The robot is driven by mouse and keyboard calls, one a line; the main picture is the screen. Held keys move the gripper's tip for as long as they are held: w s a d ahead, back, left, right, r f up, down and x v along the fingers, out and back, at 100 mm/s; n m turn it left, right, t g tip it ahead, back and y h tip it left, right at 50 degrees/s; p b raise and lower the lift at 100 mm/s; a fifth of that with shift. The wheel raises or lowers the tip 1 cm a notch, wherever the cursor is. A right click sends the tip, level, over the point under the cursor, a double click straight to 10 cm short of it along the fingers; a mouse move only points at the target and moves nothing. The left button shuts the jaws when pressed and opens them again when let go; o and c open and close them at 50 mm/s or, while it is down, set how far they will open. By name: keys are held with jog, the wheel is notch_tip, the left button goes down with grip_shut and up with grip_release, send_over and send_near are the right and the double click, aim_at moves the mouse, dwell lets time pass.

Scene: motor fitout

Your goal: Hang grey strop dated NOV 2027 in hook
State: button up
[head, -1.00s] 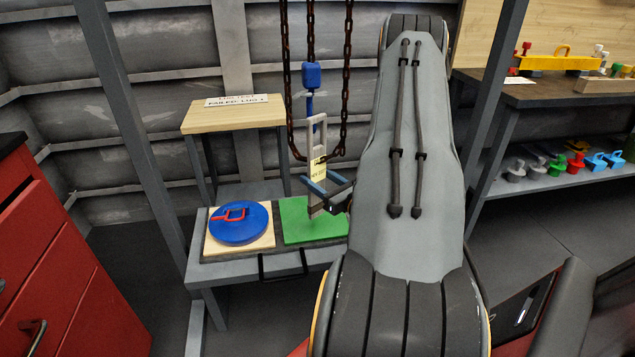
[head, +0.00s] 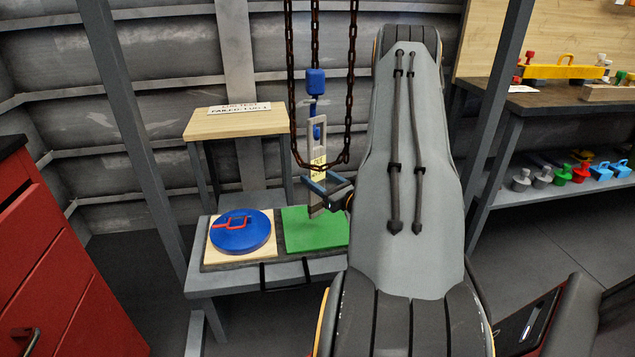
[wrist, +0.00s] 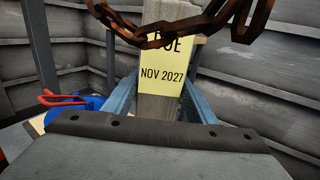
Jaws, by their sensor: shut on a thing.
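The grey strop (head: 319,185) hangs upright in my gripper (head: 328,188), which is shut on its lower part. Its yellow tag reads NOV 2027 in the wrist view (wrist: 163,75). The strop's upper loop is level with the hook's lower end, and blue shows within the loop opening. I cannot tell whether the hook passes through the loop or is behind it. The hook is not visible in the wrist view.
A rusty chain loop (head: 347,140) hangs around the hook and crosses before the strop's tag in the wrist view (wrist: 160,35). Below are a green mat (head: 315,238) and a blue disc with a red shackle (head: 240,238). A wooden stand (head: 235,125) is behind left.

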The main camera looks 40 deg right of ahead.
aim_at(322, 183)
jog(key=shift+w+d+f+b, duration=0.2)
jog(key=shift+w+d+b, duration=0.3)
jog(key=shift+w, duration=0.3)
jog(key=shift+w+d+f+b, duration=0.15)
jog(key=shift+w+f+b, duration=0.05)
jog(key=shift+f+b, duration=0.25)
jog(key=shift+w+d+f+b, duration=0.1)
jog(key=shift+w+f+b, duration=0.1)
jog(key=shift+f+b, duration=0.65)
jog(key=shift+f, duration=0.45)
